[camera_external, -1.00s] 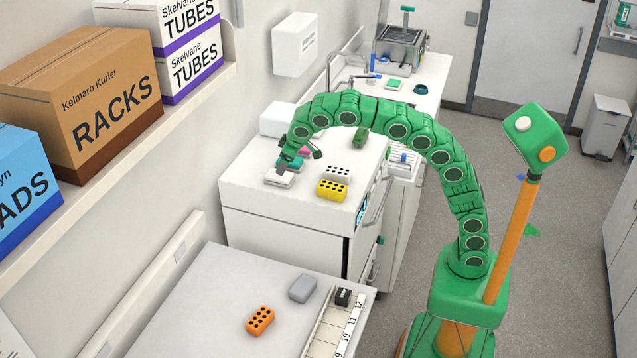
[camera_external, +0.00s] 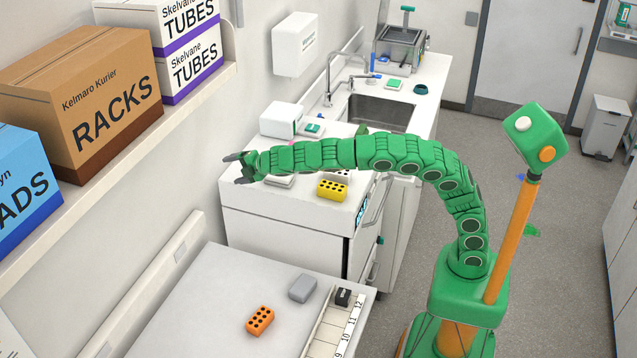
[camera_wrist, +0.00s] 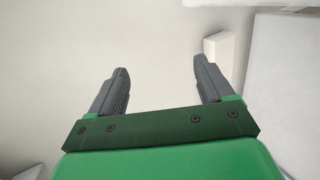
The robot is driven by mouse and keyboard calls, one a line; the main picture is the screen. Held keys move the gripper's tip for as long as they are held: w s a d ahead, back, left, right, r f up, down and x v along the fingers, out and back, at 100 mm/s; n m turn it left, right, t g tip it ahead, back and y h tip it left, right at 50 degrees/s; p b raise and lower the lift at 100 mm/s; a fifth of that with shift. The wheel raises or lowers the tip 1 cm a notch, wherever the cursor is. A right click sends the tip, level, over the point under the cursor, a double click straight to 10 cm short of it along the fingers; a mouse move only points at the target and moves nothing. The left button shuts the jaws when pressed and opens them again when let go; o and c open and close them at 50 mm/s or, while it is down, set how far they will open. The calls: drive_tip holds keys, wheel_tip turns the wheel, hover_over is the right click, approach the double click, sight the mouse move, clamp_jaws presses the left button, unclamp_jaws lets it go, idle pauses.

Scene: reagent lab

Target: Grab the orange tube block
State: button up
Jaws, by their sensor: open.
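The orange tube block (camera_external: 260,320), with dark holes in its top, lies on the grey table (camera_external: 205,305) at the front of the external view. My gripper (camera_external: 236,168) is open and empty, up at the left edge of the white counter, well behind and above the orange block. In the wrist view my gripper's two dark fingers (camera_wrist: 160,85) stand apart with only a pale surface beyond them. The orange block does not show in the wrist view.
A grey block (camera_external: 303,288) and a black block (camera_external: 343,297) by a numbered strip (camera_external: 345,330) are near the orange one. A yellow tube block (camera_external: 332,190) sits on the white counter (camera_external: 265,200). A shelf (camera_external: 120,150) with boxes runs along the left wall.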

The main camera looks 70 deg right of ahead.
drive_tip(key=a+f+n+t+y, duration=0.1)
drive_tip(key=a+f+n+y, duration=0.35)
drive_tip(key=a+n, duration=0.65)
drive_tip(key=n+g+y, duration=1)
drive_tip(key=n+g, duration=0.1)
drive_tip(key=n, duration=1.2)
hover_over(265, 311)
drive_tip(key=shift+h, duration=0.25)
wheel_tip(265, 311, down, 21)
drive_tip(key=shift+w+a+r, duration=0.1)
drive_tip(key=shift+w+a, duration=0.05)
drive_tip(key=shift+s+f+n, duration=0.2)
drive_tip(key=shift+f+n, duration=0.05)
drive_tip(key=shift+n, duration=0.05)
drive_tip(key=shift+f, duration=3.4)
drive_tip(key=shift+x, duration=0.9)
drive_tip(key=shift+w+a+f, duration=0.1)
drive_tip(key=shift+a+f, duration=0.05)
drive_tip(key=shift+a, duration=0.45)
drive_tip(key=shift+c, duration=0.2)
